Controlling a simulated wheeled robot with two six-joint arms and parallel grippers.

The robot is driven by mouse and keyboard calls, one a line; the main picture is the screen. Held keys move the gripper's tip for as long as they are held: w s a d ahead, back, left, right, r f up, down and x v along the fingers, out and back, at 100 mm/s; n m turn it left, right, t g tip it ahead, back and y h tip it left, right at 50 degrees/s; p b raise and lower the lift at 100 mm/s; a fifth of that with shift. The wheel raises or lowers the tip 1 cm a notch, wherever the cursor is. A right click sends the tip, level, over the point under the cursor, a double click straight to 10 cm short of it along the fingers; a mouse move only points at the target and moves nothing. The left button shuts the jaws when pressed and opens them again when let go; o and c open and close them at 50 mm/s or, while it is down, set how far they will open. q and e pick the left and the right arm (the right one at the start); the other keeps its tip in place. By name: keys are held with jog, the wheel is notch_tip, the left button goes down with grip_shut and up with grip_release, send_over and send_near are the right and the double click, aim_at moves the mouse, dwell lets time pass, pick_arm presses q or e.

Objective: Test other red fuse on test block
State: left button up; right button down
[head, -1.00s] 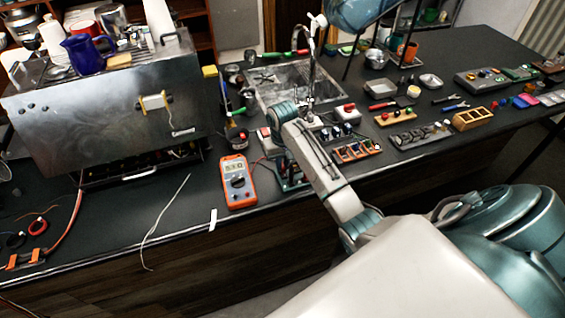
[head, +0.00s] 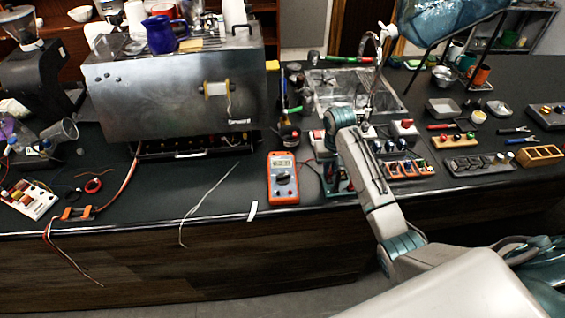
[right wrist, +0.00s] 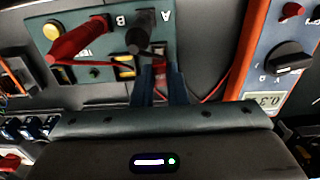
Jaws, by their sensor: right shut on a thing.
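The test block (right wrist: 78,17) is a teal-green board in the right wrist view, with letters A and B, yellow pads, a red plug and a black plug. In the head view, my right arm partly hides it. My right gripper (right wrist: 161,88) is over the block's near edge, its dark fingers shut on a small red fuse (right wrist: 159,72). I cannot tell whether the fuse touches the contacts. My left gripper is not in view.
A steel brewer (head: 170,95) stands at the left back, and a sink (head: 330,90) lies behind the block. A fuse rack (head: 410,169) and other part trays are close on the right. Loose wires lie left of the multimeter, where the counter is fairly clear.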

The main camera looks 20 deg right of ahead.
dwell(0.3)
jog(key=shift+r, duration=2.5)
